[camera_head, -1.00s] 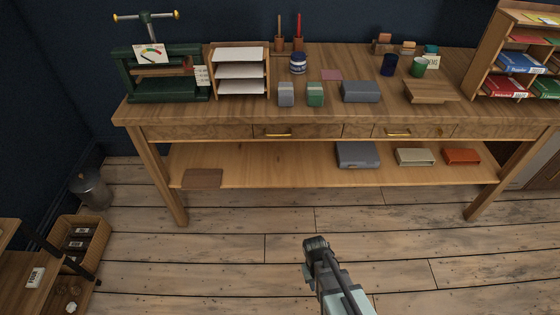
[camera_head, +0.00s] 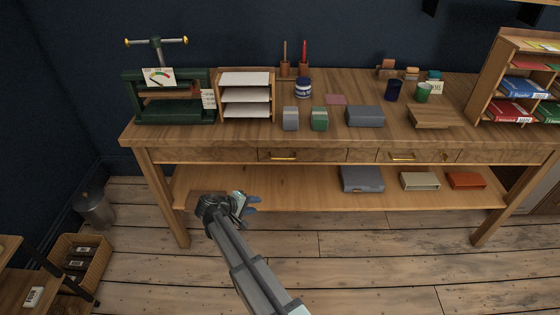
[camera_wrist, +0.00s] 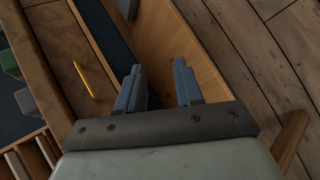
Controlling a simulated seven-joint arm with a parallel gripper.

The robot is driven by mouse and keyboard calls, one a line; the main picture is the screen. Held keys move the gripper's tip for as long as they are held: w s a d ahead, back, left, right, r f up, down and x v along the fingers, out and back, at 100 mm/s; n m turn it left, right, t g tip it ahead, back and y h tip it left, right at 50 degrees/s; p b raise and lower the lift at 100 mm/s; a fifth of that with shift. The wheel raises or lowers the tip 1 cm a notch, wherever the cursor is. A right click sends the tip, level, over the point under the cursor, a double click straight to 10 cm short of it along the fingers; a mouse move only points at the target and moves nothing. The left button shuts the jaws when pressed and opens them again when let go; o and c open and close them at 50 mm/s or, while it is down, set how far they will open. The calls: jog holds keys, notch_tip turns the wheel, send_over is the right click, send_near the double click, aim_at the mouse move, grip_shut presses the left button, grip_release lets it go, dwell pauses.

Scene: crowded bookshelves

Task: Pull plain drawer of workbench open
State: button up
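The wooden workbench (camera_head: 330,133) stands against the dark wall, with drawers under its top. The left drawer (camera_head: 332,156) is closed and has only a brass bar handle (camera_head: 283,156); it looks like the plain one. The right drawer (camera_head: 424,156) has a similar handle (camera_head: 402,157) and a small round brass fitting beside it. My gripper (camera_head: 252,204) is in front of the bench, lower than the left drawer and left of its handle. In the wrist view its fingers (camera_wrist: 157,84) are apart with nothing between them, and a brass handle (camera_wrist: 84,80) lies to their left.
The bench's lower shelf (camera_head: 290,195) runs behind my gripper and carries a grey box (camera_head: 361,179) and smaller boxes on the right. The bench's left leg (camera_head: 167,205) stands left of my gripper. The plank floor in front is clear.

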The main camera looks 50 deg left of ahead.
jog(key=w+a+r+n+t, duration=0.1)
jog(key=w+a+r+t, duration=0.45)
jog(key=r, duration=0.35)
jog(key=w+f, duration=0.2)
jog(key=w, duration=1.1)
jog(key=shift+d+f, duration=0.25)
jog(key=shift+d, duration=0.1)
jog(key=shift+w, duration=0.1)
jog(key=shift+c, duration=0.5)
grip_shut()
